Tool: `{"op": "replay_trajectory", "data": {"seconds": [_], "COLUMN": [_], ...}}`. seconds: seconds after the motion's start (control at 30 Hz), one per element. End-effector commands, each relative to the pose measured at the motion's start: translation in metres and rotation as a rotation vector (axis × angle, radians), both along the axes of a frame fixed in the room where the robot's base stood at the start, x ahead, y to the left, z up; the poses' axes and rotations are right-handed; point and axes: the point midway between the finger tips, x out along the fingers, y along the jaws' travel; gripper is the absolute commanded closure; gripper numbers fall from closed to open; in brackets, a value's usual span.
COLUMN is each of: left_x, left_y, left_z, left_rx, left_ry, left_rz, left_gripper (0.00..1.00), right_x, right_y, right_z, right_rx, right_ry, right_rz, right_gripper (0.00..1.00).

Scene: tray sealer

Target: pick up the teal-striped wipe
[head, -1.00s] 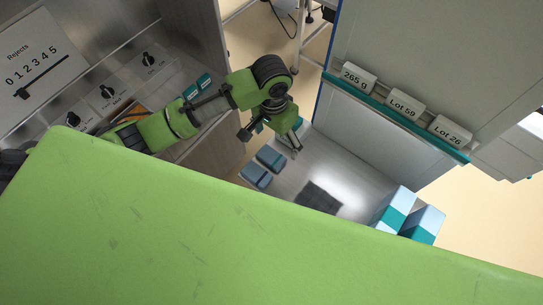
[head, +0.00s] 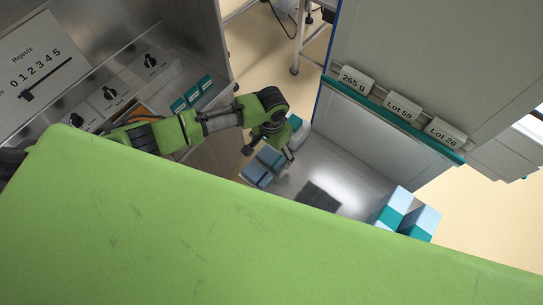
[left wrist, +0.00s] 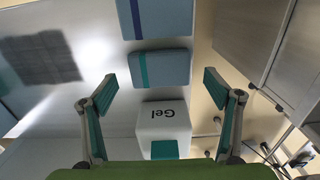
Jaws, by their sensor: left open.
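The teal-striped wipe (left wrist: 165,68) is a flat blue-grey pack with a teal band near its left end. In the left wrist view it lies on the grey surface just beyond my fingertips, centred between them. It also shows in the head view (head: 270,157), partly below my gripper. My left gripper (left wrist: 160,88) is open and empty, with its two fingers spread apart. My right gripper is not in view.
A similar pack with a dark blue band (left wrist: 165,17) lies beside the wipe. A dark mat (head: 319,197) and blue-white-teal boxes (head: 392,207) are further right. Labelled cabinet (head: 400,60) behind.

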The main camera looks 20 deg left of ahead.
Motion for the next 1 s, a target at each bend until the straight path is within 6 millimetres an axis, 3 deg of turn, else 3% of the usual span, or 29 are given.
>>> {"op": "replay_trajectory", "data": {"seconds": [0.2,0.47,0.6,0.63,1.0], "left_x": [0.000,0.000,0.000,0.000,0.000], "left_y": [0.000,0.000,0.000,0.000,0.000], "left_z": [-0.024,-0.026,-0.026,-0.026,-0.025], "left_rx": [0.000,0.000,0.000,0.000,-0.001], "left_ry": [0.000,-0.001,-0.001,-0.001,-0.002], "left_rz": [-0.001,-0.002,-0.002,-0.001,-0.001], "left_gripper": [0.18,0.18,0.52,0.56,0.56], "right_x": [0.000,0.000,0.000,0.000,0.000], "right_y": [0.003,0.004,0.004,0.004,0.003], "right_z": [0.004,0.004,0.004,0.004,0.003], "right_rx": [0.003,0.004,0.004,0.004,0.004], "right_ry": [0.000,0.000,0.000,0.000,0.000], "right_rz": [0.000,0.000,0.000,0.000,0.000], "right_gripper": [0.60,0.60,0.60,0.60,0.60]}}
